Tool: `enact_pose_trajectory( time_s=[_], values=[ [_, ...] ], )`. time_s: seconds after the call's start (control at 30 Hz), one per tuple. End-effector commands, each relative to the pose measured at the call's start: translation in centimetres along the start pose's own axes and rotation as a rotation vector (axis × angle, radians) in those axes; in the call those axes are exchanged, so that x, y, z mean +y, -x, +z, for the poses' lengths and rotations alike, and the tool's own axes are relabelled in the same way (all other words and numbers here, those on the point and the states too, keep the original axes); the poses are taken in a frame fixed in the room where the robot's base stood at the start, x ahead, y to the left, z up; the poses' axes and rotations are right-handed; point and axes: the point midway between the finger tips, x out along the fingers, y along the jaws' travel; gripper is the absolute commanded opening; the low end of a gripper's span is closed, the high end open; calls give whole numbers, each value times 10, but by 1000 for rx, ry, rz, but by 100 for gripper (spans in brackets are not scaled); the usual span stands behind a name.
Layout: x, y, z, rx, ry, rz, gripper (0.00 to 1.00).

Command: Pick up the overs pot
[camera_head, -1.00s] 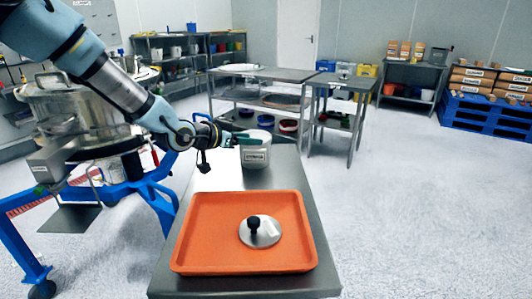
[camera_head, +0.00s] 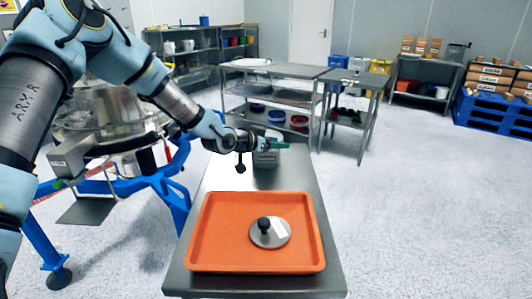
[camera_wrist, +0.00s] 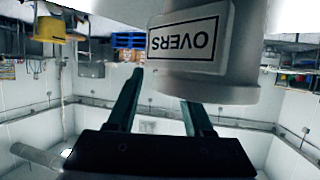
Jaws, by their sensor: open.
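The overs pot (camera_head: 265,159) is a grey-white cylinder standing upright on the far part of the steel bench, behind the orange tray. In the wrist view, which is upside down, the pot (camera_wrist: 215,88) is very close and its white label reads OVERS. My gripper (camera_head: 277,144) has green fingers and sits at the pot's upper part in the head view, hiding some of its top. In the wrist view my gripper (camera_wrist: 165,102) is open, with its two fingers spread apart near the pot's rim. Nothing shows held between them. I cannot tell whether the fingers touch the pot.
An orange tray (camera_head: 207,235) lies on the near part of the steel bench (camera_head: 300,180). A steel disc with a black knob (camera_head: 280,237) rests in it. The large steel sifter (camera_head: 105,115) on a blue frame stands to the left. Open floor lies right of the bench.

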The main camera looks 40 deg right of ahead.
Motion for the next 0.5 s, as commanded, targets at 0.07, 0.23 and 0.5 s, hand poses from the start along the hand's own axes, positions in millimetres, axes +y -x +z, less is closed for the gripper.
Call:
enact_pose_trajectory(
  time_s=[0.07,0.23,0.5],
  values=[
    [0,0,0,0,0,0,45],
    [0,0,0,0,0,0,26],
    [0,0,0,0,0,0,0]
  ],
)
